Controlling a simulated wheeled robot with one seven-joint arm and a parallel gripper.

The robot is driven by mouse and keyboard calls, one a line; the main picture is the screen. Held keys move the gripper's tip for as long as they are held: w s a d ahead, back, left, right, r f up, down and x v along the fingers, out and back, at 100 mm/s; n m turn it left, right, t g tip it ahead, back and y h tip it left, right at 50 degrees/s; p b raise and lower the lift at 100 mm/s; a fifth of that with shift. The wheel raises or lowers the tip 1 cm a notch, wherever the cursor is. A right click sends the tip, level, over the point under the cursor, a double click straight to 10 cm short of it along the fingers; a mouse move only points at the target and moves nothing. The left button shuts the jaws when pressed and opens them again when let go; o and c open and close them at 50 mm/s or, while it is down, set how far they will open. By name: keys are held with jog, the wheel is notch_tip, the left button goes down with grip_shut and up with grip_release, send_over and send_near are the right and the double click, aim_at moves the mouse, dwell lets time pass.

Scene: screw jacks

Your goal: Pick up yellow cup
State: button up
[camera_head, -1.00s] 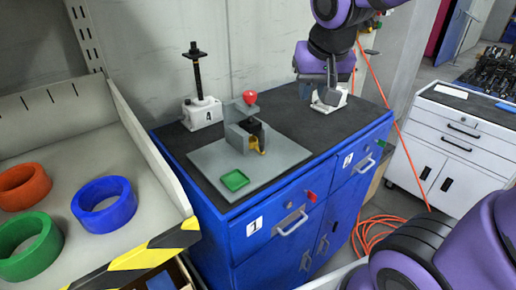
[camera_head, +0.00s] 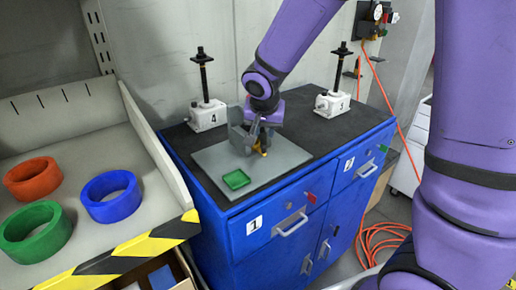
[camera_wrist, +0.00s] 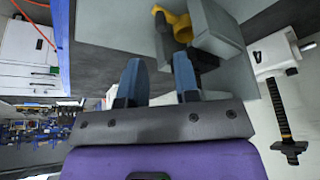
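A small yellow object (camera_head: 262,151), which looks like the yellow cup, is at the grey fixture (camera_head: 237,136) on the blue cabinet. It also shows in the wrist view (camera_wrist: 181,27) beside the grey block, with a dark part next to it. My gripper (camera_head: 252,136) is at the fixture and covers much of it in the head view. In the wrist view its two blue fingers (camera_wrist: 158,62) are apart, with nothing visible between them. The yellow object lies beyond the right finger. I cannot tell whether that finger touches the dark part.
A green tray (camera_head: 236,179) sits on the light grey plate (camera_head: 211,160). Two screw jacks (camera_head: 207,112) (camera_head: 331,102) stand on the cabinet top (camera_head: 307,138). A shelf with orange, blue and green rings (camera_head: 110,196) is at left.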

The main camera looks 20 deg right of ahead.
aim_at(264, 146)
jog(key=shift+x, duration=3.8)
jog(key=shift+s+a+f, duration=0.1)
jog(key=shift+a, duration=0.1)
grip_shut()
